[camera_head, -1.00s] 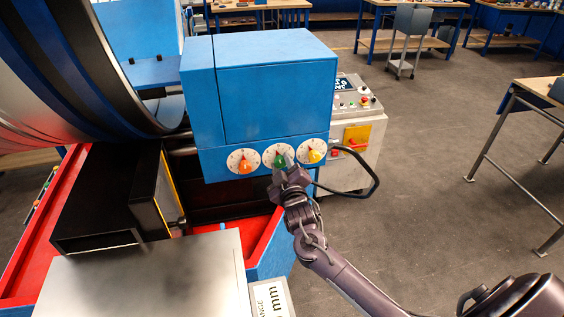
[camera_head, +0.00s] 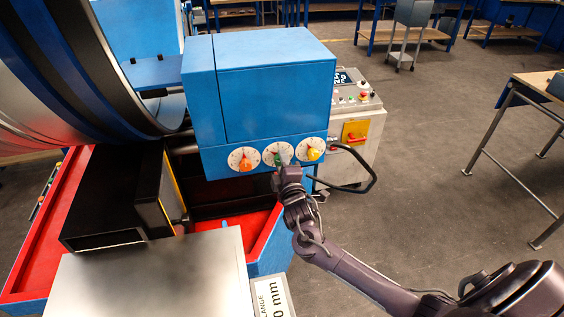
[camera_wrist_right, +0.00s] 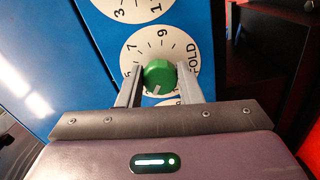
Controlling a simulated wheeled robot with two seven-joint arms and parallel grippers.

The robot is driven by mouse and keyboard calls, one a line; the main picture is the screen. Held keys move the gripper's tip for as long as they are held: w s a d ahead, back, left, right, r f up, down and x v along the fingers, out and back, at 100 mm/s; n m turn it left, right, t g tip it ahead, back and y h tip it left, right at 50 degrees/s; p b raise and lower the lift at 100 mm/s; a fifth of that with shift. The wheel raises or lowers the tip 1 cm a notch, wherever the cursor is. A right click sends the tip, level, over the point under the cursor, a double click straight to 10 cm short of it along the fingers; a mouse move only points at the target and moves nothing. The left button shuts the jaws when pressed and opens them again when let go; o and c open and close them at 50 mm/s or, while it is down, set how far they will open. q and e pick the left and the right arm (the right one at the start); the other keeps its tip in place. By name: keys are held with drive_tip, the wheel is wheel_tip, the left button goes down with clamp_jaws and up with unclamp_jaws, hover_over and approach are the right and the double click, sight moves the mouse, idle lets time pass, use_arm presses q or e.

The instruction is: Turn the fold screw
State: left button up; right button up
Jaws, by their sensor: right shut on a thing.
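The fold screw is a green knob (camera_wrist_right: 159,77) on a white dial (camera_wrist_right: 140,45) marked with numbers and the word FOLD, in the right wrist view. It is the middle of three dials on the front of a blue machine box (camera_head: 262,85). My right gripper (camera_wrist_right: 160,90) has one finger on each side of the green knob and is shut on it. In the head view my right gripper (camera_head: 283,170) covers part of the knob and the lower edge of its dial (camera_head: 278,153). My left gripper is not in view.
An orange knob (camera_head: 245,163) is left of the fold dial and a yellow knob (camera_head: 313,153) right of it. A black curved handle (camera_head: 362,180) sticks out at right. A grey control box (camera_head: 357,115) stands behind. Open floor lies to the right.

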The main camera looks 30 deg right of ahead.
idle(0.4)
drive_tip(key=o, duration=1)
drive_tip(key=b+v, duration=0.2)
drive_tip(key=v, duration=0.5)
drive_tip(key=shift+s+a, duration=0.15)
drive_tip(key=shift+s, duration=0.2)
drive_tip(key=shift+f, duration=0.15)
